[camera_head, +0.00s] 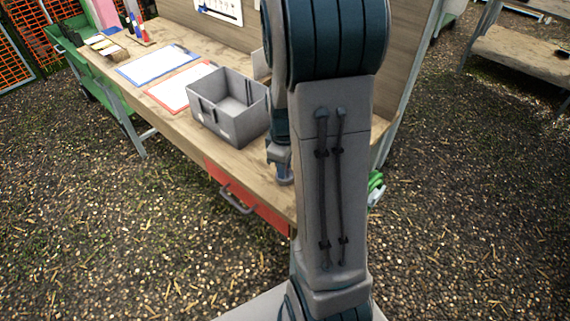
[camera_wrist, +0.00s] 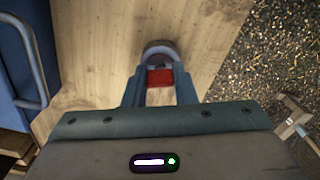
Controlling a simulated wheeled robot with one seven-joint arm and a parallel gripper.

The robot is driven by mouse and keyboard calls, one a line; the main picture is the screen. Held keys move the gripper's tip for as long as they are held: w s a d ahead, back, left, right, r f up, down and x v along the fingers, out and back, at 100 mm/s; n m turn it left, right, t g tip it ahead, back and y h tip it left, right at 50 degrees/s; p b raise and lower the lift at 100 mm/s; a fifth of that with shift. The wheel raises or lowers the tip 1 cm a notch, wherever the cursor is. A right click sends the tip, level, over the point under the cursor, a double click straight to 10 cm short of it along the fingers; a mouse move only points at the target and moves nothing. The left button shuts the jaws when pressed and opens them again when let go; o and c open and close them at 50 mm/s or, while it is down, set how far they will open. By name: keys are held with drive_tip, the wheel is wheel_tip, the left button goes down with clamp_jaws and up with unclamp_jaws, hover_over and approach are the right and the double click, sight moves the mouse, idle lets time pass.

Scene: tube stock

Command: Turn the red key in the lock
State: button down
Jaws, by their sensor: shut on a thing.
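The red key (camera_wrist: 160,77) sits between the fingers of my gripper (camera_wrist: 160,88) in the wrist view, and the fingers are shut on it. A rounded grey lock body (camera_wrist: 160,50) is just beyond the key, above the wooden tabletop (camera_wrist: 105,45). The key reaches up to the lock; how far it is in, I cannot tell. In the head view, the end of my arm is down at the table's front edge, right of the grey box. My own arm hides most of the gripper, the key and the lock there.
An open grey box (camera_head: 227,123) stands on the workbench. A blue-bordered sheet (camera_head: 158,64) and a red-bordered sheet (camera_head: 180,88) lie farther left. A red drawer front (camera_head: 240,196) with a handle is below the bench edge. The wrist view shows a blue panel (camera_wrist: 15,65) at left.

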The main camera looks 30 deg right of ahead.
drive_tip(key=m, duration=0.6)
drive_tip(key=shift+m+p, duration=0.35)
drive_tip(key=shift+m, duration=0.05)
drive_tip(key=shift+f+n+b, duration=0.1)
drive_tip(key=shift+n+b, duration=0.2)
drive_tip(key=shift+n+b, duration=0.5)
drive_tip(key=shift+n, duration=0.7)
drive_tip(key=c, duration=1.1)
unclamp_jaws()
